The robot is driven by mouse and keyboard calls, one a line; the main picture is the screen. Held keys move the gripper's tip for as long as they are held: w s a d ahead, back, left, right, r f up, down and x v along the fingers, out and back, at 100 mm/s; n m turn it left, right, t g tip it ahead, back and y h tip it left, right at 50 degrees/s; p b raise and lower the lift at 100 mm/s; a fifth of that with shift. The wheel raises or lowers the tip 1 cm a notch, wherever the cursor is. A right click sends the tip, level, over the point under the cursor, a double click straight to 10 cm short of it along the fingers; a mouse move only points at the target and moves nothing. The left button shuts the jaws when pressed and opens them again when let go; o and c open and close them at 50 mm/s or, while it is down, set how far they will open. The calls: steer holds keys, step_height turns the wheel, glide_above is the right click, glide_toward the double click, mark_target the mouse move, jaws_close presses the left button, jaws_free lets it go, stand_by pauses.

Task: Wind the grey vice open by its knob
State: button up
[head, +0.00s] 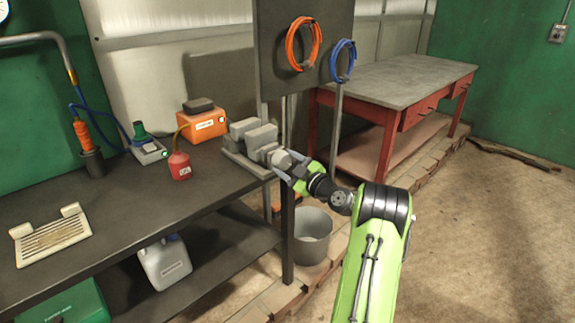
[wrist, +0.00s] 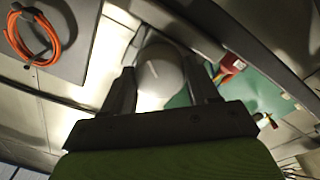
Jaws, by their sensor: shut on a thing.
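The grey vice (head: 252,138) sits at the right end of the dark workbench. Its pale round knob (head: 281,160) faces my arm, at the bench's edge. My gripper (head: 288,166) is at the knob, with a finger on either side of it. In the wrist view the knob (wrist: 160,75) fills the space between the two fingers of my gripper (wrist: 163,88), which are shut on it. The knob hides most of the vice body in the wrist view. The gap between the vice jaws is too small to judge in the head view.
A grey bucket (head: 312,238) stands on the floor under my arm. A red-framed table (head: 400,82) is at the back.

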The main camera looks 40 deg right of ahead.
steer(key=n, duration=0.6)
steer(key=shift+n+y, duration=0.4)
steer(key=n, duration=0.5)
steer(key=shift+d+y, duration=0.1)
steer(key=shift+y, duration=0.2)
steer(key=shift+n, duration=0.3)
steer(key=o, duration=1.1)
steer(key=shift+c, duration=0.2)
steer(key=shift+s, duration=0.1)
steer(key=s, duration=1.5)
steer(key=shift+s+d+f, duration=0.25)
steer(key=shift+d+f, duration=0.15)
